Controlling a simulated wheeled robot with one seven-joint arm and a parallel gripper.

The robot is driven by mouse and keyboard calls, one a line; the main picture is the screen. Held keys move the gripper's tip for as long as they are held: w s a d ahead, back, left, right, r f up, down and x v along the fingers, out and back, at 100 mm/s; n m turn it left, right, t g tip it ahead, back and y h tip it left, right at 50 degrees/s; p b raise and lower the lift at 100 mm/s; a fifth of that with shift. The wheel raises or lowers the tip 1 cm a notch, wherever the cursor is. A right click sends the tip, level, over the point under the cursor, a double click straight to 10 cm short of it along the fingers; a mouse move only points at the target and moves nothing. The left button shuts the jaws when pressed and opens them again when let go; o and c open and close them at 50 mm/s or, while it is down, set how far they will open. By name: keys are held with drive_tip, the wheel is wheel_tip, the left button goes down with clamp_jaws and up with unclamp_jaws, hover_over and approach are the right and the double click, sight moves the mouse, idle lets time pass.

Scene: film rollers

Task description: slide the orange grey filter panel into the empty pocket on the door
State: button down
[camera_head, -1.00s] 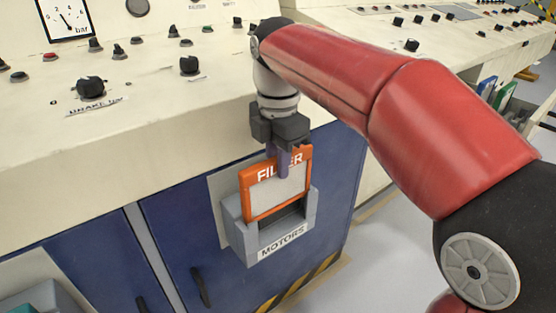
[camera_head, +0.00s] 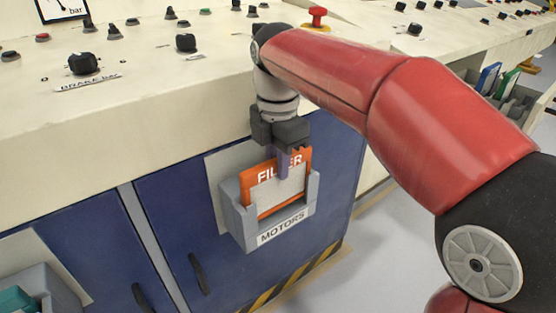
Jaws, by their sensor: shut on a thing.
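The filter panel (camera_head: 264,197) has an orange frame, a grey face and the word FILTER across its top. My gripper (camera_head: 281,163) is shut on its top edge, and a finger covers part of the lettering. The panel's lower part is inside the grey pocket (camera_head: 238,222) labelled MOTORS on the blue door (camera_head: 175,205). The pocket's front wall hides the panel's bottom edge, so I cannot tell whether it touches the pocket floor. The panel stands nearly upright between the pocket's side walls.
The cream console (camera_head: 130,130) overhangs the door, with knobs, switches and a red button (camera_head: 317,17) on top. Another grey pocket (camera_head: 45,290) holds a teal item at lower left. Blue and green panels (camera_head: 497,82) stand in a holder at the right. Grey floor is clear at lower right.

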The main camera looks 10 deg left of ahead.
drive_tip(key=shift+f+b, duration=0.45)
drive_tip(key=shift+f, duration=0.35)
drive_tip(key=c, duration=1.3)
unclamp_jaws()
drive_tip(key=shift+o, duration=0.2)
drive_tip(key=shift+r, duration=0.1)
wheel_tip(320, 180, up, 8)
drive_tip(key=shift+f+p, duration=0.25)
drive_tip(key=shift+p, duration=0.95)
drive_tip(key=shift+r, duration=0.1)
